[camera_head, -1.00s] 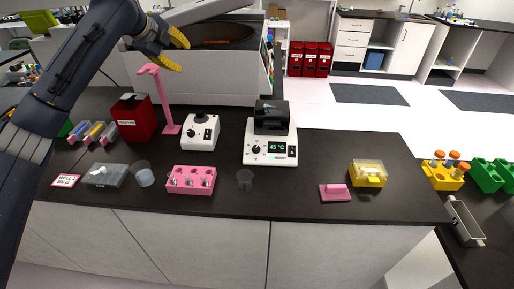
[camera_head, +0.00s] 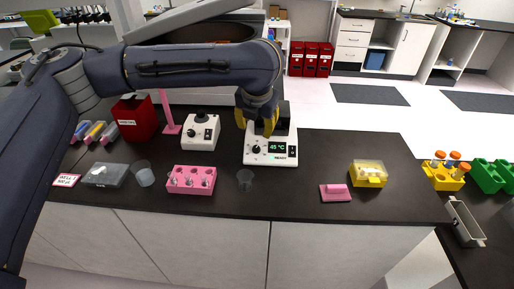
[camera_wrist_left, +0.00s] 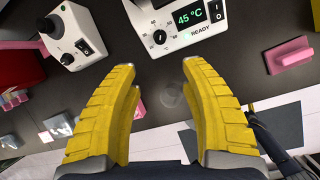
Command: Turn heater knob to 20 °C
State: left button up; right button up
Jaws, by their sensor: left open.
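The heater (camera_head: 284,157) is a white device on the dark bench, with a display (camera_head: 278,148) reading 45 °C. Its black knob (camera_wrist_left: 159,37) shows in the left wrist view, inside a ring of scale marks, left of the display and the word READY. In the head view the knob (camera_head: 256,149) is small, just below my left gripper (camera_head: 260,130). My left gripper also shows in the left wrist view (camera_wrist_left: 160,75), with yellow fingers spread apart and nothing between them. The knob lies ahead of the fingertips, roughly between them, and apart from them.
A white device with a black knob (camera_head: 202,131) stands left of the heater. A pink rack (camera_head: 190,188), a clear cup (camera_head: 245,181) and a pink block (camera_head: 336,193) are in front. A yellow box (camera_head: 368,178) stands right. Bench right of the heater is mostly clear.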

aim_at(256, 147)
pick_arm(q)
jog(key=x, duration=1.6)
jog(key=shift+r, duration=0.1)
grip_shut()
